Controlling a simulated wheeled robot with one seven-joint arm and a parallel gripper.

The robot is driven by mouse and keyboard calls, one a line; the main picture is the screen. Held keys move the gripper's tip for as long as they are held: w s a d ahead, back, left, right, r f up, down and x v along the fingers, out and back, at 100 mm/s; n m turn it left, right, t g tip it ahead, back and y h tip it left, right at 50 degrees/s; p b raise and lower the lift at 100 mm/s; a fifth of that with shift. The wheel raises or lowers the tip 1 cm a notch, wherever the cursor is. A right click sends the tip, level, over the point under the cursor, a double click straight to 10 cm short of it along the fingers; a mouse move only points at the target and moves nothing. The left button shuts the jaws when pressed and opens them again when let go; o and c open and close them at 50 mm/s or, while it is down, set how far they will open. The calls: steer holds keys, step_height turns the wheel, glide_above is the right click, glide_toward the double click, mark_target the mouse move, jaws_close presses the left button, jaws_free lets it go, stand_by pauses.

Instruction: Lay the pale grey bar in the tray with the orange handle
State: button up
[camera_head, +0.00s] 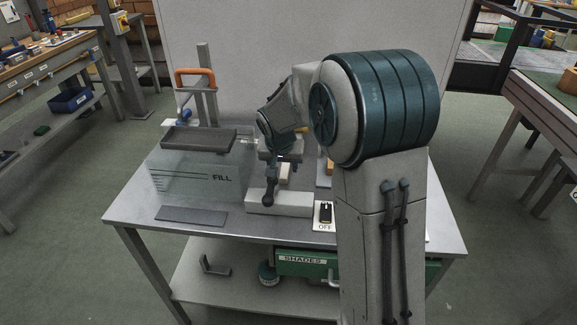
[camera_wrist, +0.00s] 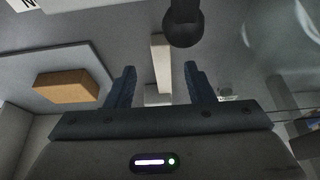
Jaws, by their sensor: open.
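A pale bar (camera_wrist: 160,62) lies lengthwise between and beyond my finger tips in the wrist view, apart from both fingers. A small pale piece (camera_head: 285,172) below my gripper in the head view may be the same bar. My gripper (camera_wrist: 160,80) is open and empty; in the head view it (camera_head: 281,157) points down above the workbench, partly hidden by my arm. An orange handle (camera_head: 195,72) stands at the back left, by a grey upright. A dark shallow tray (camera_head: 198,138) sits in front of it; I cannot tell whether the handle belongs to it.
A clear box (camera_head: 195,180) marked FILL stands under the dark tray. A dark ball-ended lever (camera_head: 268,190) rises close to my gripper, its knob (camera_wrist: 183,28) near the bar. An orange-brown block (camera_wrist: 67,87) lies on a pale plate. A dark flat plate (camera_head: 191,215) lies front left.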

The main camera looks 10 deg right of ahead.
mark_target(283, 175)
steer(key=x, duration=0.5)
steer(key=shift+s+a, duration=0.1)
steer(key=shift+s, duration=0.1)
jaws_close()
